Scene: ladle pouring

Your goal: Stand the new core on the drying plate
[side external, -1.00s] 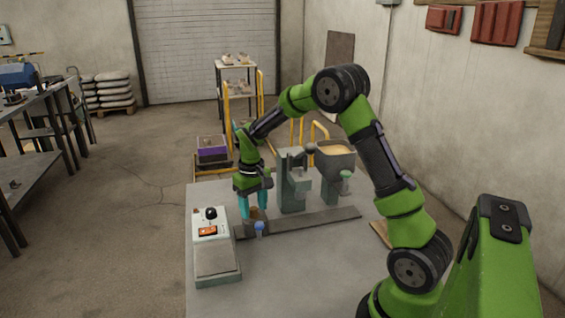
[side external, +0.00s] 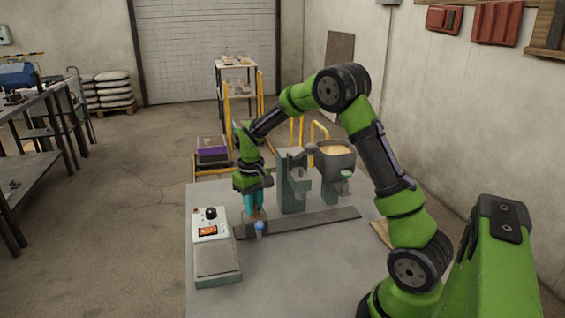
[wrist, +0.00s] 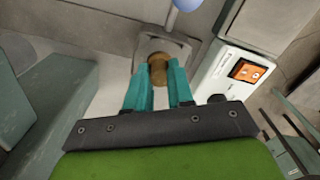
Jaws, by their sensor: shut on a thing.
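The core (wrist: 158,74) is a small brown, rounded piece between my teal fingertips in the wrist view. My gripper (side external: 254,208) is low over the left end of the dark strip on the table in the side view, its jaws shut on the core. In the side view the fingers hide most of the core. In the wrist view a grey square-edged piece (wrist: 175,45) lies just beyond the fingertips around the core. I cannot tell which surface is the drying plate.
A blue-topped post (side external: 259,227) stands close in front of my fingers. A control box (side external: 210,230) with an orange display is to the left. A green-grey stand (side external: 292,190) and a pot with yellow contents (side external: 336,150) stand to the right.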

